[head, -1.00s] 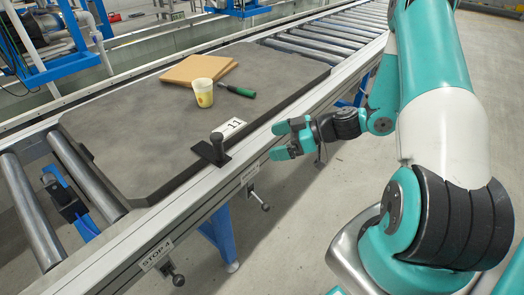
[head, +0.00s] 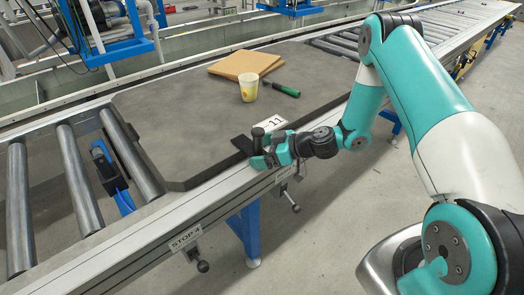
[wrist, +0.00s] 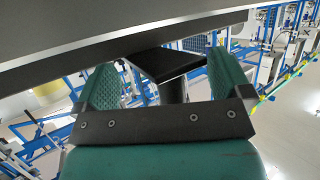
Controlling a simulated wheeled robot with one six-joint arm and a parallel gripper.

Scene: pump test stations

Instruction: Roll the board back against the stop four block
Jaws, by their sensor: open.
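The dark grey board (head: 160,115) lies on the roller conveyor, with a black handle post (head: 257,141) on a plate at its near edge, beside a white tag reading 11 (head: 270,122). The stop four block (head: 108,170), dark with blue parts, sits between rollers left of the board. A roller and a gap separate them. My gripper (head: 266,154) is open at the handle. In the wrist view the post (wrist: 172,90) stands between the two teal fingers, with space on both sides. Its lower part is hidden behind my gripper's dark bar.
A cup (head: 249,88), a green-handled screwdriver (head: 284,89) and a brown sheet stack (head: 245,64) rest on the board. The STOP 4 label (head: 185,239) and a knob (head: 202,266) are on the near rail. Bare rollers lie left of the board.

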